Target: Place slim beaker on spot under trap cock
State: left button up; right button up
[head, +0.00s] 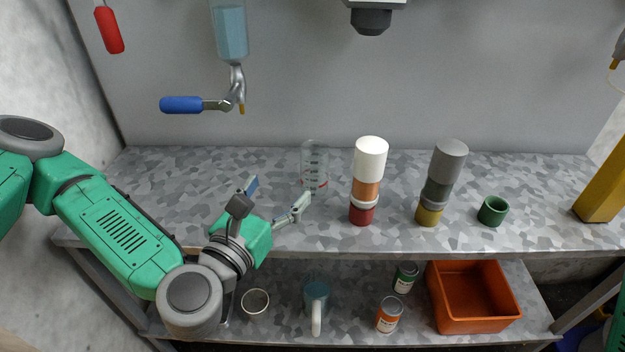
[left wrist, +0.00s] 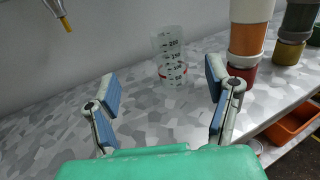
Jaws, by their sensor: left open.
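The slim beaker (head: 314,164) is clear, with graduation marks and a red line, and stands upright on the grey mottled bench. It also shows in the left wrist view (left wrist: 171,60), ahead of and between my fingers. The trap cock (head: 236,92), with a blue handle, hangs below a liquid-filled tube at the upper left. Its yellowish tip also shows in the left wrist view (left wrist: 66,24). My left gripper (head: 280,200) is open and empty, just in front of the beaker and apart from it. No marked spot is clear under the cock. My right gripper is not in view.
Two stacked columns, white-orange-red (head: 366,185) and grey-yellow (head: 442,180), stand right of the beaker. A green cup (head: 492,211) stands farther right. The bench left of the beaker is clear.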

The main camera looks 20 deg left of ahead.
aim_at(308, 159)
pick_arm(q)
jog(key=shift+w+d+f+b, duration=0.2)
jog(key=shift+w+b, duration=0.5)
jog(key=shift+b, duration=0.5)
jog(key=shift+w+d+f+b, duration=0.1)
jog(key=shift+w+d+b, duration=0.2)
jog(key=shift+w+b, duration=0.6)
jog(key=w+b, duration=0.1)
jog(key=b, duration=0.1)
jog(key=w+b, duration=0.1)
jog(key=b, duration=0.1)
jog(key=shift+w+a, duration=0.1)
jog(key=shift+a, duration=0.25)
jog(key=shift+w+d+r, duration=0.1)
jog(key=shift+w+d, duration=0.05)
jog(key=shift+w, duration=0.45)
jog(key=shift+w+d+r, duration=0.1)
jog(key=shift+w+d, duration=0.05)
jog(key=shift+w, duration=0.4)
jog(key=shift+w+d+r, duration=0.1)
jog(key=shift+w+d, duration=0.25)
jog(key=shift+w, duration=0.1)
jog(key=w, duration=0.1)
jog(key=w+b, duration=0.1)
jog(key=w, duration=0.2)
jog(key=shift+w+d+b, duration=0.2)
jog(key=shift+d+b, duration=0.15)
jog(key=shift+w, duration=0.2)
jog(key=shift+d, duration=0.1)
jog(key=c, duration=1.3)
